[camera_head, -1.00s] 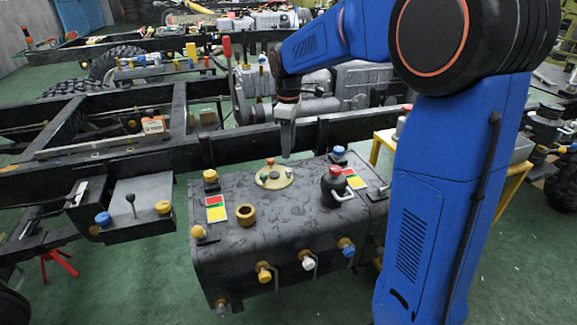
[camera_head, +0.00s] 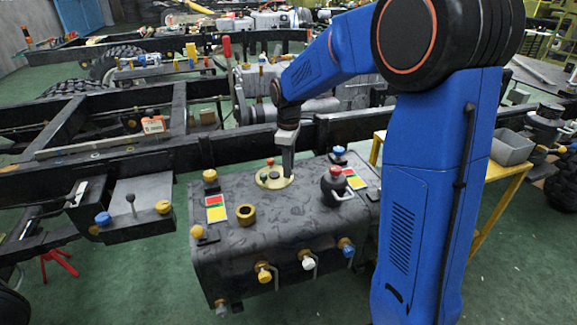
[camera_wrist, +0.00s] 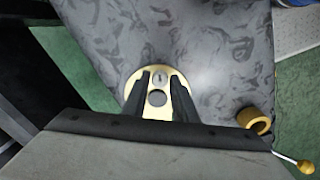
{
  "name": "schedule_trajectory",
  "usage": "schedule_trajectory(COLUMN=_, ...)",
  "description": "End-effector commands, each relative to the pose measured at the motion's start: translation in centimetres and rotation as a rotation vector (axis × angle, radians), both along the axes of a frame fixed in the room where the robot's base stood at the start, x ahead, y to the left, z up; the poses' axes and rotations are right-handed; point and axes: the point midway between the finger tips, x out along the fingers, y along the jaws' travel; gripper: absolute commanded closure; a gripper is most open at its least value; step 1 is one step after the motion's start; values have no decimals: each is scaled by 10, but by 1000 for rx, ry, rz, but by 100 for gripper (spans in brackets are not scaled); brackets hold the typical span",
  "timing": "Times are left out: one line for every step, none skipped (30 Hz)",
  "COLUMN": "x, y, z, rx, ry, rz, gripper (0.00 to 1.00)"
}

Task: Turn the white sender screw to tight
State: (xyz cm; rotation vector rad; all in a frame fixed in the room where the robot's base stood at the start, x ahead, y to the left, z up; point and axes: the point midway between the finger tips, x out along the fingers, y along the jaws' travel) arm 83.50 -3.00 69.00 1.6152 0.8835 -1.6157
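The sender is a round brass plate (camera_head: 266,184) on top of the dark tank (camera_head: 285,215); it also shows in the wrist view (camera_wrist: 131,84). In the wrist view a pale slotted screw head (camera_wrist: 160,77) sits on the plate, probably the white sender screw. My gripper (camera_head: 288,174) points down over the plate's right side in the head view. In the wrist view its two fingers (camera_wrist: 163,75) are apart, one on each side of the pale screw. I cannot tell whether they touch it. In the head view the gripper hides the screw.
A brass ring (camera_head: 246,214) and yellow knob (camera_head: 210,176) stand on the left of the tank. A black chassis rail (camera_head: 350,128) runs behind. A yellow stand (camera_head: 495,205) is at right.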

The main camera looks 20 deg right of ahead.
Motion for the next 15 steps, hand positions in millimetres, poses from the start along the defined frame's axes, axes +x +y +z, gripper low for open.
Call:
schedule_trajectory(x=0, y=0, z=0, rx=0, ry=0, rz=0, gripper=88)
schedule_trajectory(x=0, y=0, z=0, rx=0, ry=0, rz=0, gripper=95)
schedule_trajectory(x=0, y=0, z=0, rx=0, ry=0, rz=0, gripper=100)
schedule_trajectory(x=0, y=0, z=0, rx=0, ry=0, rz=0, gripper=100)
schedule_trajectory(x=0, y=0, z=0, rx=0, ry=0, rz=0, gripper=100)
schedule_trajectory(x=0, y=0, z=0, rx=0, ry=0, rz=0, gripper=100)
schedule_trajectory(x=0, y=0, z=0, rx=0, ry=0, rz=-1, gripper=100)
schedule_trajectory(x=0, y=0, z=0, rx=0, ry=0, rz=-2, gripper=100)
schedule_trajectory(x=0, y=0, z=0, rx=0, ry=0, rz=-6, gripper=100)
schedule_trajectory(x=0, y=0, z=0, rx=0, ry=0, rz=-9, gripper=100)
schedule_trajectory(x=0, y=0, z=0, rx=0, ry=0, rz=-14, gripper=100)
schedule_trajectory(x=0, y=0, z=0, rx=0, ry=0, rz=-24, gripper=100)
schedule_trajectory(x=0, y=0, z=0, rx=0, ry=0, rz=-32, gripper=100)
schedule_trajectory(x=0, y=0, z=0, rx=0, ry=0, rz=-42, gripper=100)
schedule_trajectory(x=0, y=0, z=0, rx=0, ry=0, rz=-58, gripper=100)
